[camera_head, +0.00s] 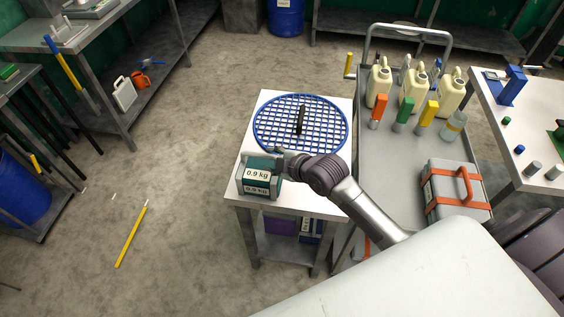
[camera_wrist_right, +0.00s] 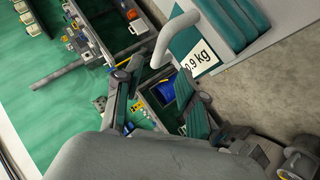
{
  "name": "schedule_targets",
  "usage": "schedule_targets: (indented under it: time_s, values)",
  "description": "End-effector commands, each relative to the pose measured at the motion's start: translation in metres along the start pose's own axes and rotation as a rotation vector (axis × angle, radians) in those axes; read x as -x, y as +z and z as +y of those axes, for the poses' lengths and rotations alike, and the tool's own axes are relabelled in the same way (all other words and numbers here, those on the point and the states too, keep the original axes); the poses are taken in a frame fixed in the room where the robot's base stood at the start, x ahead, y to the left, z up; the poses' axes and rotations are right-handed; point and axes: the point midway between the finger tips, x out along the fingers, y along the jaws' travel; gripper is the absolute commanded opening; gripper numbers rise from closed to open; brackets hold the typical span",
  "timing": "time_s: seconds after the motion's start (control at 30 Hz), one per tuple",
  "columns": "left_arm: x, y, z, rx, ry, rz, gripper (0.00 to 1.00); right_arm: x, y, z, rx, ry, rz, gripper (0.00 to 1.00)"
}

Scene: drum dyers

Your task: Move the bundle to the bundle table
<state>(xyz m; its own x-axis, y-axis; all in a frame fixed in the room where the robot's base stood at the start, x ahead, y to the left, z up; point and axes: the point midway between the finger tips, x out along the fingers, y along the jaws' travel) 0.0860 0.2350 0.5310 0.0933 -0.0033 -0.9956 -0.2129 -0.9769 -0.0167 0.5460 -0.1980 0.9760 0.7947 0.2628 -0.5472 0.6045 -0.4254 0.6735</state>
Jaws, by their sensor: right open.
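The bundle (camera_head: 262,165) is a teal folded block with a white label reading 0.9 kg. It sits at the front left corner of a small white-topped table (camera_head: 310,202). In the right wrist view its teal layers (camera_wrist_right: 236,24) and label are at the upper right. My right gripper (camera_head: 281,152) is open, at the bundle's far right edge; I cannot tell whether it touches. No table is marked as the bundle table. My left gripper is not in view.
A round blue sieve (camera_head: 270,122) with a dark bar (camera_head: 301,119) lies behind the bundle on the same table. A grey cart (camera_head: 390,165) with cream jugs (camera_head: 414,90) and a grey case (camera_head: 455,190) stands at the right. Open floor (camera_head: 190,190) lies left.

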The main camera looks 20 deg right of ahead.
Motion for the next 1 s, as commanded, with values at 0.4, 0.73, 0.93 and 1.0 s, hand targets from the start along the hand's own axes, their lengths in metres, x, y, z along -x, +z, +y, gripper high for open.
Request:
schedule_targets:
  time_s: [0.4, 0.73, 0.93, 1.0]
  values:
    - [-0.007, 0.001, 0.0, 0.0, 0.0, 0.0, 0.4, 0.046, 0.0, -0.001, 0.0, -0.001, 0.0, 0.4]
    - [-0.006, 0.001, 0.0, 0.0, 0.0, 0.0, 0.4, 0.047, -0.001, 0.0, -0.001, -0.001, 0.001, 0.4]
    - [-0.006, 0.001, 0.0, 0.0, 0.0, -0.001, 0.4, 0.047, -0.001, -0.002, -0.006, -0.004, -0.001, 0.4]
    - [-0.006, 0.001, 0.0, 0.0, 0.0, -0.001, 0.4, 0.051, 0.0, -0.013, -0.043, -0.025, -0.016, 0.4]
